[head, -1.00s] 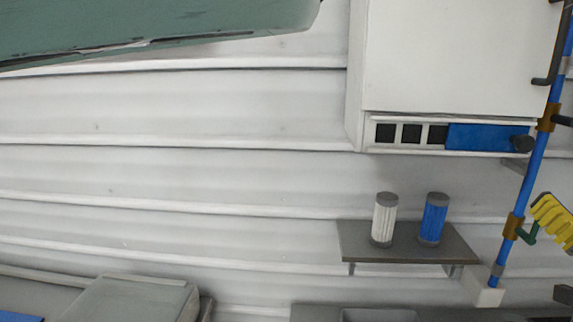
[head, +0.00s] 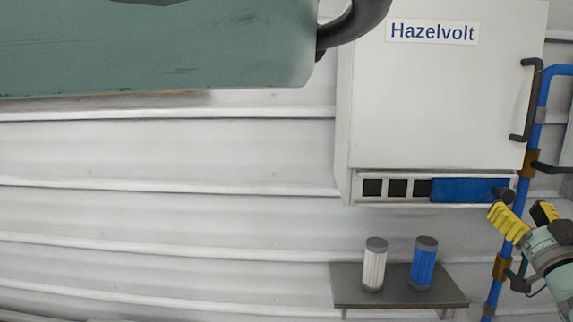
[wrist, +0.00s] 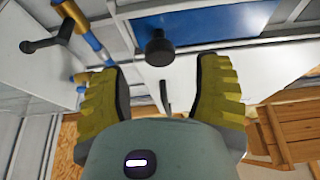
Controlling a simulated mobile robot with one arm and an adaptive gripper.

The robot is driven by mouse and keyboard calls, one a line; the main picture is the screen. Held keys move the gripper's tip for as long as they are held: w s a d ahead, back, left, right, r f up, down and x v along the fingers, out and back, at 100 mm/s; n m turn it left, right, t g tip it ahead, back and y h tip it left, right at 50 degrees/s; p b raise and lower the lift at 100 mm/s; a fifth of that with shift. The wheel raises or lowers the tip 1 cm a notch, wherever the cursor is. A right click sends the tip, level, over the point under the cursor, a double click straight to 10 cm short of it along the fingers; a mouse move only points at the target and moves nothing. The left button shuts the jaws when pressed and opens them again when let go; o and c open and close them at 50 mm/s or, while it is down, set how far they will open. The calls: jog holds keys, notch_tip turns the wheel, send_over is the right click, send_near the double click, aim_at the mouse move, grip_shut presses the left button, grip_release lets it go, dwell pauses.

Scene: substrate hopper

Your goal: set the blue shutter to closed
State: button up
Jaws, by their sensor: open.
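The blue shutter (head: 462,190) lies in a slot strip along the bottom of the white Hazelvolt cabinet (head: 430,110). It covers the right part of the strip; three dark openings (head: 397,187) show uncovered to its left. A black knob (head: 503,195) stands out at the shutter's right end. My gripper (head: 518,210) is open and empty, its yellow fingers just below and right of the knob. In the wrist view, the knob (wrist: 159,47) appears beyond and between the open fingertips, apart from them, with the blue shutter (wrist: 215,25) behind it.
A blue pipe (head: 536,130) with brown clamps and a dark handle (head: 560,168) runs close to my gripper on the right. A grey shelf (head: 345,298) below holds a white filter (head: 374,266) and a blue filter (head: 423,265). The wall left is clear.

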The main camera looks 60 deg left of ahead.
aim_at(508, 198)
jog(key=p+x, duration=0.2)
jog(key=x, duration=0.1)
jog(key=shift+w+a+r, duration=0.15)
jog(key=shift+a+r, duration=0.1)
jog(key=shift+a, duration=0.05)
jog(key=shift+w+a, duration=0.25)
jog(key=shift+a, duration=0.1)
jog(key=shift+c, duration=0.2)
jog(key=shift+d, duration=0.1)
grip_shut()
